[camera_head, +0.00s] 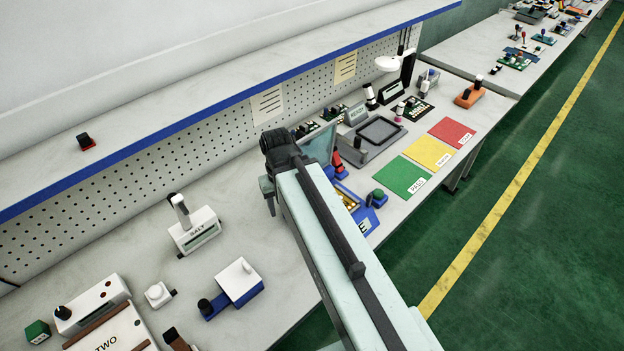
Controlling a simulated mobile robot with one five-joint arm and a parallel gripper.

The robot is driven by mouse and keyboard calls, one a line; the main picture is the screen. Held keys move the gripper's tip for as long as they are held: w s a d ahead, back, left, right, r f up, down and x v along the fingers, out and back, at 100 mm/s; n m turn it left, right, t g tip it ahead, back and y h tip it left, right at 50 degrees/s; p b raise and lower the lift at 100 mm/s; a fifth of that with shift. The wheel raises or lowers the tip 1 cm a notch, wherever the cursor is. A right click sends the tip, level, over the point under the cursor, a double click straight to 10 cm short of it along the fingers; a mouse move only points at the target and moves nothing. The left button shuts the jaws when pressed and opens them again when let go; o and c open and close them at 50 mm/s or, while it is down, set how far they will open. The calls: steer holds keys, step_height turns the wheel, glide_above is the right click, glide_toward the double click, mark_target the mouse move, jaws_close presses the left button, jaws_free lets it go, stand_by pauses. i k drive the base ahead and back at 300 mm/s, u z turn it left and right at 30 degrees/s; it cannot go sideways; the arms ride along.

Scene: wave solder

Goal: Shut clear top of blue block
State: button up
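The blue block (366,217) sits on the bench in the middle, partly hidden behind my arm. Yellow parts show inside it, and a white letter shows on its front. A clear, greenish panel (318,143) stands raised at its back and looks like its clear top, open. The hinge is hidden by my arm. My gripper (268,192) is at the far end of my arm, just left of the raised panel, above the bench. Its fingers are mostly hidden, so I cannot tell whether they are open or shut.
Green (402,177), yellow (428,152) and red (452,132) mats lie to the right. A SALT box (195,231) stands left. A blue-edged shelf (190,105) overhangs the bench's back.

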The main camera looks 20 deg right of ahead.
mark_target(318, 143)
steer(key=u, duration=0.35)
steer(key=k, duration=1.25)
steer(key=u, duration=0.7)
steer(key=i, duration=1.05)
steer(key=u, duration=0.75)
